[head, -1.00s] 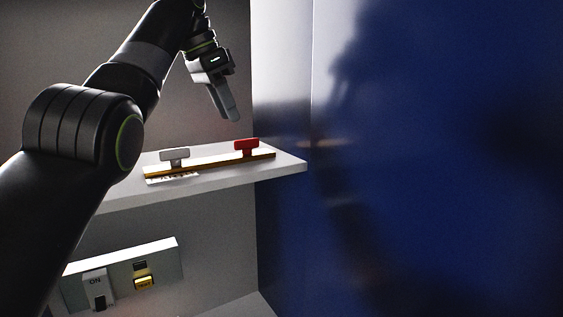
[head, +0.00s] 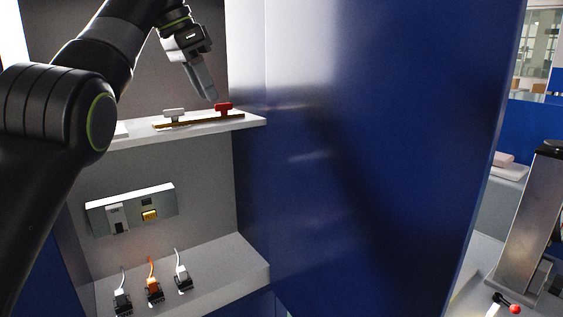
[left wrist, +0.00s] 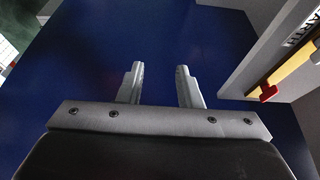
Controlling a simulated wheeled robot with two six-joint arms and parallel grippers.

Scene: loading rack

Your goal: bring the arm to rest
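My left arm comes in from the left in the head view, and its gripper (head: 212,97) hangs above the upper shelf, near the red-handled piece. In the left wrist view the two fingers of the left gripper (left wrist: 158,84) stand apart with nothing between them, facing the blue panel. My right gripper does not show in either view.
A red handle (head: 223,107) and a white handle (head: 174,114) sit on a bar on the upper shelf (head: 255,121). Below are a switch panel (head: 163,196) and several plugs with cables on the lower shelf (head: 244,261). A large blue panel (head: 390,150) stands right.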

